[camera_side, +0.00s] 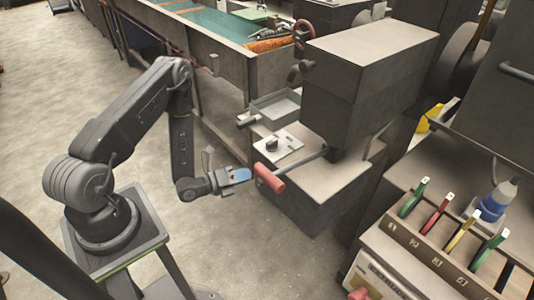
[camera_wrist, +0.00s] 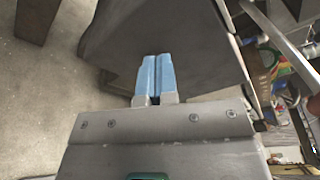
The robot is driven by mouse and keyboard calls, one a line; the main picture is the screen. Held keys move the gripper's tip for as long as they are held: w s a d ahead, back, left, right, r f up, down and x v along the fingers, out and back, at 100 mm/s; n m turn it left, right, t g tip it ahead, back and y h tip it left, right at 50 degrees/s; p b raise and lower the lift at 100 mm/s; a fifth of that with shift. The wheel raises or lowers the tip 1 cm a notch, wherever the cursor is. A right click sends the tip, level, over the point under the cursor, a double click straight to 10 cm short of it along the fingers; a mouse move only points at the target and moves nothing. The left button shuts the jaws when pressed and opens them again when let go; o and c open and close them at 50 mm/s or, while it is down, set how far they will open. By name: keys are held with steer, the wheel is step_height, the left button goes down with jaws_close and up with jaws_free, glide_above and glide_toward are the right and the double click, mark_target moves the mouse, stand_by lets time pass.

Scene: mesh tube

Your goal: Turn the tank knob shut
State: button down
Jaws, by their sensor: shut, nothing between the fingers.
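The tank (camera_side: 195,32) with teal liquid stands at the top of the side view. A dark red round knob (camera_side: 304,35), like a small handwheel, is at its right end, well away from my gripper. My gripper (camera_side: 239,175) has blue fingertips and is in the middle of the side view, just left of a red-handled lever. The fingers (camera_wrist: 155,75) are together and empty in the wrist view, in front of a dark grey surface. The knob is not recognizable in the wrist view.
The lever's red grip (camera_side: 269,177) sticks out from a grey machine (camera_side: 360,75) close to my fingertips. A small tray (camera_side: 277,106) and a white plate with a black knob (camera_side: 274,145) lie between gripper and tank. A rack (camera_side: 445,235) of colored tools stands right. Floor is open left.

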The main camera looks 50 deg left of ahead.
steer(key=v, duration=0.4)
steer(key=shift+s+d+f, duration=0.1)
steer(key=shift+d+f, duration=0.2)
steer(key=shift+d, duration=0.15)
